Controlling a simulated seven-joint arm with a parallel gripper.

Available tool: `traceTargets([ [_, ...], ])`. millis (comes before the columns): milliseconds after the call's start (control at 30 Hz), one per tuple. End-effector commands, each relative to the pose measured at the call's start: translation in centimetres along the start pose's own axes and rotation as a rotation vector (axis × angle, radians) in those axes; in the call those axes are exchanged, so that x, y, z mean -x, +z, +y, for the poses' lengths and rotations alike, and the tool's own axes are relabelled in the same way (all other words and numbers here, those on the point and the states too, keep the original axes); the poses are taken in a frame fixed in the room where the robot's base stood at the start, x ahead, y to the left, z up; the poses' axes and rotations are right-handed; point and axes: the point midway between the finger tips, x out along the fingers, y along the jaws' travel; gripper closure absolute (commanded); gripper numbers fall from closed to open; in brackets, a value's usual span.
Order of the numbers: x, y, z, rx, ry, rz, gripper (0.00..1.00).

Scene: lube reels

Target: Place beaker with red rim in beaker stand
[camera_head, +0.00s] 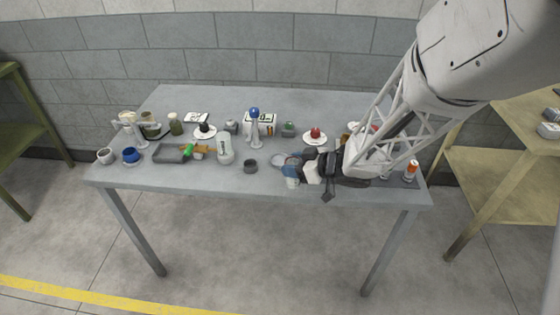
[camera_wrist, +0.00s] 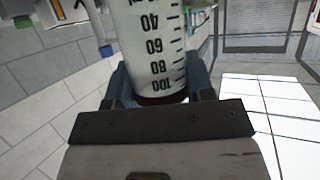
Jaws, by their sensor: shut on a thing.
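In the wrist view, a white graduated beaker (camera_wrist: 150,45) stands between the blue fingers of my gripper (camera_wrist: 160,88), which is shut on it. Black marks and numbers run along its side, and a dark reddish-brown rim shows at its near end. In the head view my gripper (camera_head: 291,166) is low over the front right of the table, pointing left; the beaker is hard to make out there. A dark round holder (camera_head: 250,166), possibly the beaker stand, sits a little left of my gripper. Another clear graduated beaker (camera_head: 224,150) stands further left.
The grey table (camera_head: 200,180) also holds a grey tray (camera_head: 170,154), a blue cup (camera_head: 130,155), a blue-topped stand (camera_head: 254,125) and a plate with a red item (camera_head: 315,136). An orange-and-white bottle (camera_head: 410,171) is at the right edge. Some front tabletop is clear.

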Motion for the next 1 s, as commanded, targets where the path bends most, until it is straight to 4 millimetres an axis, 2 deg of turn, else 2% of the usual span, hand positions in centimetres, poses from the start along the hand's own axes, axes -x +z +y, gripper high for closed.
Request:
traceTargets([
  [367, -0.8, -0.2, 0.9, 0.0, 0.0, 0.0, 0.74],
  [1000, -7.6, -1.9, 8.7, -0.001, 0.0, 0.0, 0.74],
])
